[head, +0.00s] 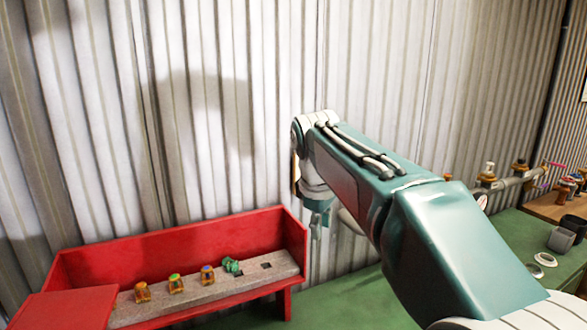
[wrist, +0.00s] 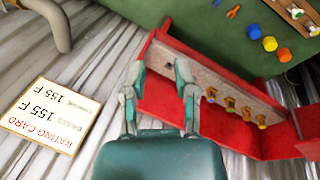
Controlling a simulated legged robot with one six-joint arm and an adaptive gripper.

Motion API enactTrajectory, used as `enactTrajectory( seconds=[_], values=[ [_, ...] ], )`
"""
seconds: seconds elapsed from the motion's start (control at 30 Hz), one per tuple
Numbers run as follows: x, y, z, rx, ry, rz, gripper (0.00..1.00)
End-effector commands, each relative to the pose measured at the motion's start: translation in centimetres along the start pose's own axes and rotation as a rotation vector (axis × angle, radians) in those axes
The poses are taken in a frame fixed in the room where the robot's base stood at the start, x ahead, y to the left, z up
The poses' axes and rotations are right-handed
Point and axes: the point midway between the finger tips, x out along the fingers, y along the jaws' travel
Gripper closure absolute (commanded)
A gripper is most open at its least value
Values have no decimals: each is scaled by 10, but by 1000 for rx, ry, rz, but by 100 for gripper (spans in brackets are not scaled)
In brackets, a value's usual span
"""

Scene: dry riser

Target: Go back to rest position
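My gripper (wrist: 158,72) shows in the wrist view with its two fingers apart and nothing between them. In the head view it (head: 318,214) is mostly hidden behind my arm link, near the corrugated wall and right of the red rack (head: 180,237). The wrist view also shows the red rack (wrist: 157,52), beyond and to the right of the fingers.
The rack's grey strip (head: 209,297) holds several bronze sprinkler heads (head: 176,284) and a green piece (head: 232,266); one square hole is empty. A rating card (wrist: 50,115) reads 155 F.

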Motion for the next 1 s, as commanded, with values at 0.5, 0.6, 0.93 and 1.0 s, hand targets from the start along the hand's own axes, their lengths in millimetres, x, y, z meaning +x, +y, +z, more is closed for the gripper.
enactTrajectory(
  seconds=[0.5, 0.6, 0.93, 1.0],
  values=[
    [4, -83, 152, 540, 149, 31, 63],
    [16, -105, 178, 648, 179, 33, 63],
    [61, -167, 237, 932, 259, 36, 63],
    [65, -172, 240, 953, 266, 37, 63]
  ],
)
